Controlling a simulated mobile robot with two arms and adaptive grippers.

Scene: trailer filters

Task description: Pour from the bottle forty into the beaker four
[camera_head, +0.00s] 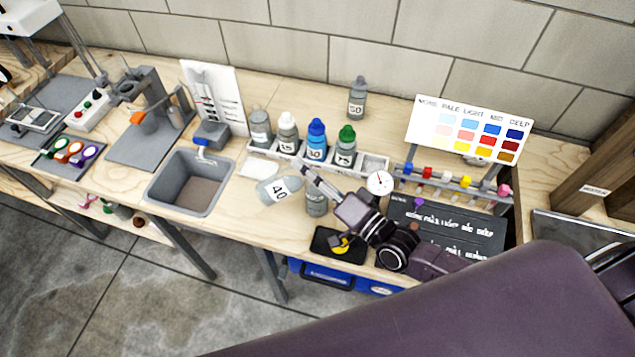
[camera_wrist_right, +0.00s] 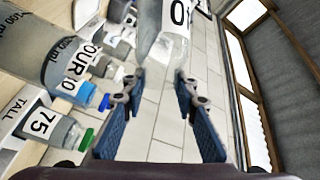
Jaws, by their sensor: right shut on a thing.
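The bottle forty (camera_head: 267,190), clear with a white "40" label, is held tilted far over, close to the front of the bottle rack. My right gripper (camera_head: 306,172) is shut on it; in the right wrist view the bottle (camera_wrist_right: 173,48) shows between the fingers (camera_wrist_right: 158,112). A clear container (camera_head: 316,206) stands on the bench just right of the bottle, partly under my gripper. In the right wrist view a large clear beaker labelled "FOUR" (camera_wrist_right: 50,50) stands close at the left. I cannot see any liquid flowing. My left gripper is not in view.
A rack (camera_head: 372,163) behind holds bottles with blue (camera_head: 316,127), white and green caps. A bottle fifty (camera_head: 357,100) stands farther back. The sink (camera_head: 190,182) is left, a round dial (camera_head: 380,182) right, and a black scale (camera_head: 338,245) in front.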

